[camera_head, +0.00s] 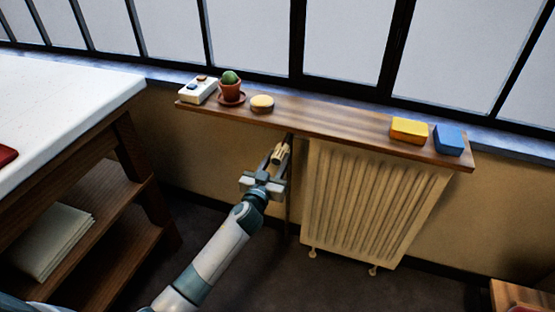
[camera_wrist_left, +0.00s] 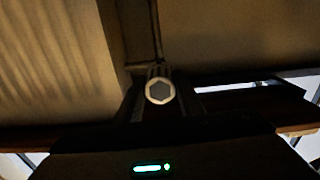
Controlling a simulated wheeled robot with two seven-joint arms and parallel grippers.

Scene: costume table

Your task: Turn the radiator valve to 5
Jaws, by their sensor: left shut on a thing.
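The radiator valve (camera_head: 281,151) is a small cream knob beside the upper left of the cream ribbed radiator (camera_head: 370,200), just under the wooden shelf. My left gripper (camera_head: 278,156) reaches up to it and is shut on it, with a finger on either side. In the left wrist view the valve's end (camera_wrist_left: 160,91) shows as a pale ring around a dark hexagon, between the fingers. Its numbers and pointer cannot be read in either view. My right gripper is not in view.
The wooden shelf (camera_head: 330,123) runs just above the gripper. It bears a white box (camera_head: 198,91), a potted cactus (camera_head: 231,88), a round tin (camera_head: 262,103), a yellow block (camera_head: 409,130) and a blue block (camera_head: 448,140). A white-topped table (camera_head: 60,100) stands at left.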

